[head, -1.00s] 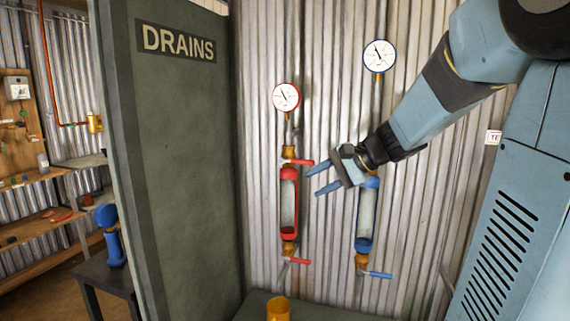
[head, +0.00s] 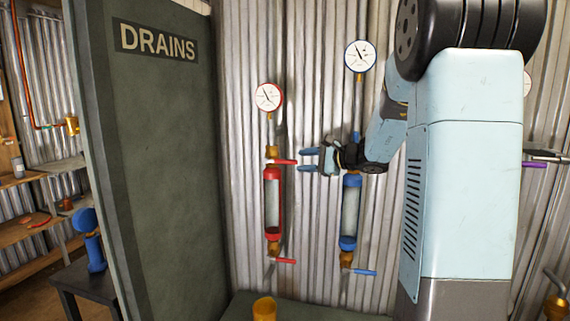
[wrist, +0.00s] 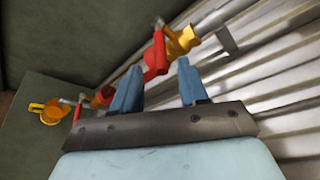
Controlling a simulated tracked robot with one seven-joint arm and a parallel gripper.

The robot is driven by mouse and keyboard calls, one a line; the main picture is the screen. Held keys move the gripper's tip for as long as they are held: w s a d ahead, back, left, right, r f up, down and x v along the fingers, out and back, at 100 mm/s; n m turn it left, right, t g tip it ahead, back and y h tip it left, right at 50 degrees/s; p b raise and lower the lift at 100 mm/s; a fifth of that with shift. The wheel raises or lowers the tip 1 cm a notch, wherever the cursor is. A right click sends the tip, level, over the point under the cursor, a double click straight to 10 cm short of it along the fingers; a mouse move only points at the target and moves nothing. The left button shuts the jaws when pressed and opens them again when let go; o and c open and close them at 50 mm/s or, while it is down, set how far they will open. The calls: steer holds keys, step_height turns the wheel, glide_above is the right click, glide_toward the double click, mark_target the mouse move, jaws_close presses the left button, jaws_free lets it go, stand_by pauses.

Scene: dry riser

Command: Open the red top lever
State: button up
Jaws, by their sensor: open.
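The red top lever (head: 285,162) sticks out to the right from the brass valve (head: 272,152) above the red-framed sight glass (head: 272,203). My gripper (head: 302,160) is open and points left. In the head view its fingertips are close to the lever's free end, one above and one below it. In the wrist view a red part (wrist: 157,52), apparently the lever, shows just beyond and between the open fingertips (wrist: 158,75). I cannot tell whether anything touches.
A red lower lever (head: 284,261) is below the sight glass. The blue-framed sight glass (head: 349,212) stands right, behind my wrist, with a blue lower lever (head: 364,272). Gauges (head: 268,97) sit above. The dark DRAINS panel (head: 160,180) is left. A yellow cup (head: 264,309) is below.

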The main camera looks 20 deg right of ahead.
mark_target(292, 162)
steer(key=x, duration=0.8)
jaws_close()
stand_by(0.5)
